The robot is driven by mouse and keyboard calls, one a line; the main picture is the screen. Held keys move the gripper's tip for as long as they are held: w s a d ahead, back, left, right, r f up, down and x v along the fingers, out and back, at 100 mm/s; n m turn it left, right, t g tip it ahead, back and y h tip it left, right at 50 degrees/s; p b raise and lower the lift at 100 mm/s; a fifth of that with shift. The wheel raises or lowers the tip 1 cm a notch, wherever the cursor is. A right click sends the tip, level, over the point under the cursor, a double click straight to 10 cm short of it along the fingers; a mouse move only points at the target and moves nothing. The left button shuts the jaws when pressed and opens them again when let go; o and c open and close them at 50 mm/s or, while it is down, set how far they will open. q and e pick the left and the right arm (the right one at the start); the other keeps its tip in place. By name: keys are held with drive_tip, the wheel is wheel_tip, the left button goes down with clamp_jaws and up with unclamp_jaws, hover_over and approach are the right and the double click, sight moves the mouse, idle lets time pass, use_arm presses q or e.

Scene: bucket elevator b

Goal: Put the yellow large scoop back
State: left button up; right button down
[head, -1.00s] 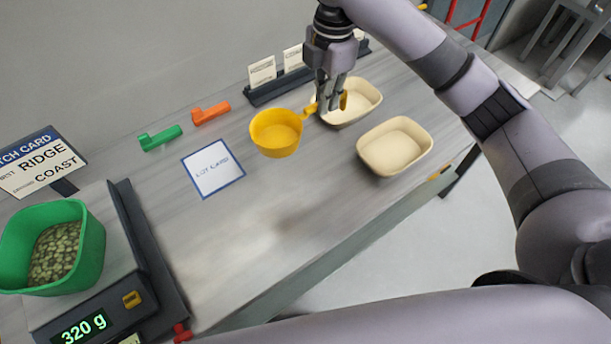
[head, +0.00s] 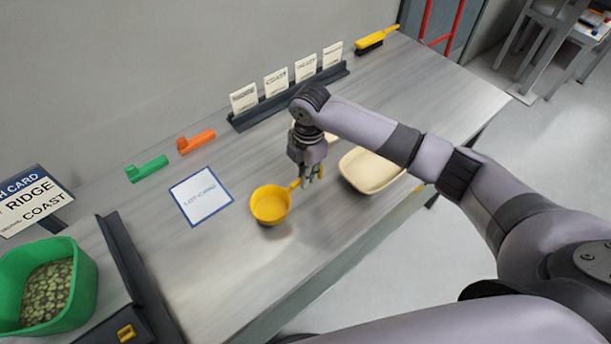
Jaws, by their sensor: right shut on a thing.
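The yellow large scoop (head: 270,205) is a round cup with a short handle, right of the lot card on the grey table. My right gripper (head: 308,184) is shut on its handle, at the right side of the cup. The cup is roughly level and appears low over the table; I cannot tell whether it touches. The fingertips are small and partly hidden behind the handle. My left gripper is not in view.
Cream trays (head: 370,170) stand right of the gripper, one mostly hidden by my arm. Green (head: 147,168) and orange (head: 197,142) scoops lie by the wall. A lot card (head: 201,196), card rack (head: 290,97), yellow brush (head: 377,39) and green bin (head: 78,290) also show.

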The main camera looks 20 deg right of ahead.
drive_tip(key=shift+f, duration=1.05)
drive_tip(key=c, duration=1.7)
unclamp_jaws()
drive_tip(key=shift+o, duration=0.2)
wheel_tip(320, 180, up, 12)
drive_tip(key=b, duration=0.2)
drive_tip(key=shift+w+d, duration=0.2)
drive_tip(key=shift+d, duration=0.05)
drive_tip(key=shift+s, duration=0.1)
